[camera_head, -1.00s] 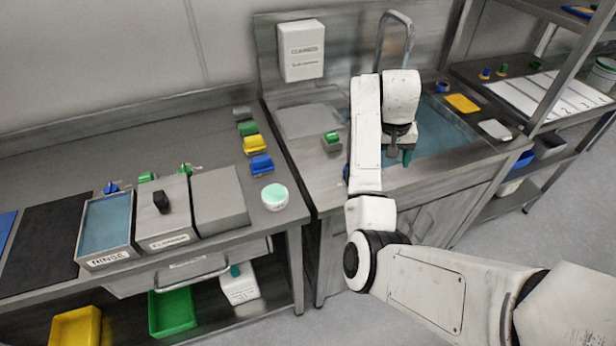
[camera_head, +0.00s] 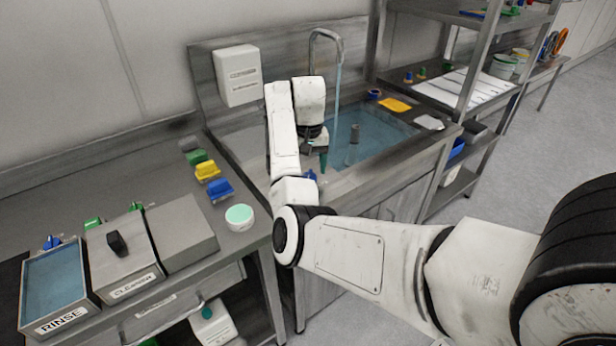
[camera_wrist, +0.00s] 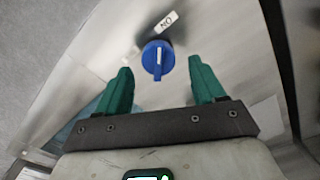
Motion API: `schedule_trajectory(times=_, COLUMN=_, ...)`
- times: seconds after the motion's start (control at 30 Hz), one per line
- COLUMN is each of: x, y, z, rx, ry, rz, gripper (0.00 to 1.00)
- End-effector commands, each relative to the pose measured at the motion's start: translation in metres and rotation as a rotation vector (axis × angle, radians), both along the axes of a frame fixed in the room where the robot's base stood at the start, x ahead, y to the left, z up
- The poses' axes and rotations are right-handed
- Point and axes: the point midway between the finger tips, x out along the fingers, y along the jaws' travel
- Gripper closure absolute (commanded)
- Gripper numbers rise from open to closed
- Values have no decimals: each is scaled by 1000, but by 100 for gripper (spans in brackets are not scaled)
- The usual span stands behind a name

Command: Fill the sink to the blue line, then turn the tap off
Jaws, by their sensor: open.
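The sink (camera_head: 385,137) holds blue-looking water in the head view. The tap (camera_head: 313,48) arches over it, and a thin stream falls from its spout. A grey upright post (camera_head: 353,147) stands in the water. I cannot make out a blue line. The blue tap knob (camera_wrist: 158,58) is on the metal front in the wrist view, its pale pointer bar beside an "ON" label (camera_wrist: 167,21). It shows small in the head view (camera_head: 311,174). My gripper (camera_wrist: 160,68) is open, its green fingers apart on either side of the knob's near side; contact is not clear.
A dispenser (camera_head: 238,74) hangs behind the sink. A metal shelf rack (camera_head: 465,60) stands right of it.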

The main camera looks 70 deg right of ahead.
Motion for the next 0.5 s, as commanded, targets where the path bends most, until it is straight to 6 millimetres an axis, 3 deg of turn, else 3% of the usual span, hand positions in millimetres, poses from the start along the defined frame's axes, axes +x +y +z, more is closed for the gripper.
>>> schedule_trajectory(times=0.2, x=0, y=0, z=-23, rx=1, ry=0, rz=1, gripper=31)
schedule_trajectory(times=0.5, x=0, y=0, z=-29, rx=0, ry=0, rz=0, gripper=31)
